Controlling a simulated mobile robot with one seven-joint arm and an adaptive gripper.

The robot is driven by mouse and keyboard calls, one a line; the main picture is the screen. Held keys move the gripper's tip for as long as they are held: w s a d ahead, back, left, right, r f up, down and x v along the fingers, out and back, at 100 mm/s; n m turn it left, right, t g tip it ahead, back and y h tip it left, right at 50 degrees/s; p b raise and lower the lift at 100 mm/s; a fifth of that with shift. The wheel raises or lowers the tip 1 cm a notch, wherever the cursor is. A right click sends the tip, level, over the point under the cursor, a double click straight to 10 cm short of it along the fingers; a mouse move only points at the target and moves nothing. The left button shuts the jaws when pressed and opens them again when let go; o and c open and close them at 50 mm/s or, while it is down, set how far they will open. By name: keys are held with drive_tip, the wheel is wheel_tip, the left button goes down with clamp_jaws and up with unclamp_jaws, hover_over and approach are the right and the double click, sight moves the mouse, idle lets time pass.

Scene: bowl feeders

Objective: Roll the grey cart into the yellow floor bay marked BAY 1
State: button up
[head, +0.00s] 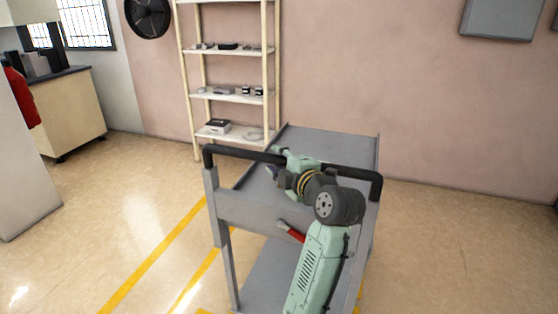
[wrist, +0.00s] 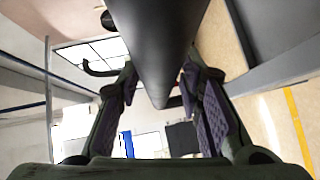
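The grey cart (head: 262,212) stands upright in the middle of the head view, with an upper tray, a lower shelf (head: 262,275) and a black push handle (head: 235,153) on the near side. My gripper (head: 289,170) is at the middle of this handle. No BAY 1 lettering is visible; the cart and my arm hide part of the floor.
A cream shelf rack (head: 190,105) with small items stands against the pink wall behind the cart. A cabinet (head: 70,112) and a white block (head: 22,160) are at the left. Tiled floor (head: 450,255) is clear to the right.

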clamp_jaws()
idle(0.5)
drive_tip(key=shift+w, duration=0.1)
